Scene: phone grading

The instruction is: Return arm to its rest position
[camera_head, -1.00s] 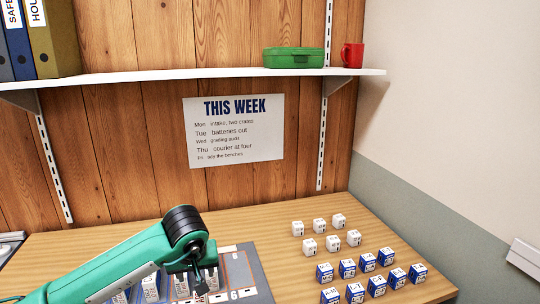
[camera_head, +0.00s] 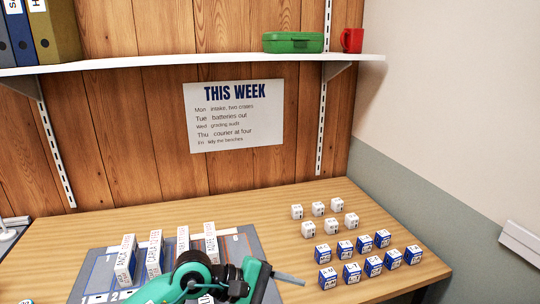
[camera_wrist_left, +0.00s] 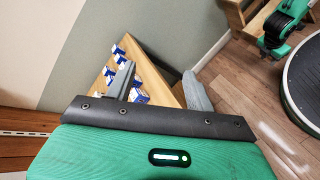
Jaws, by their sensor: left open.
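My left arm (camera_head: 190,272) comes in low at the bottom of the head view, bent at the elbow. My left gripper (camera_head: 288,278) points right, over the table's front part, and one grey finger shows there. In the left wrist view the two fingers of the gripper (camera_wrist_left: 158,88) are spread apart with nothing between them. Part of the table with blue-and-white boxes shows beyond the fingers. My right gripper is not seen in the head view.
Several upright white boxes (camera_head: 125,262) stand on a grey numbered mat (camera_head: 98,268), partly hidden by my arm. Small white cubes (camera_head: 317,208) and blue-and-white cubes (camera_head: 345,248) stand in rows at the right. A shelf (camera_head: 200,62) spans the wall above.

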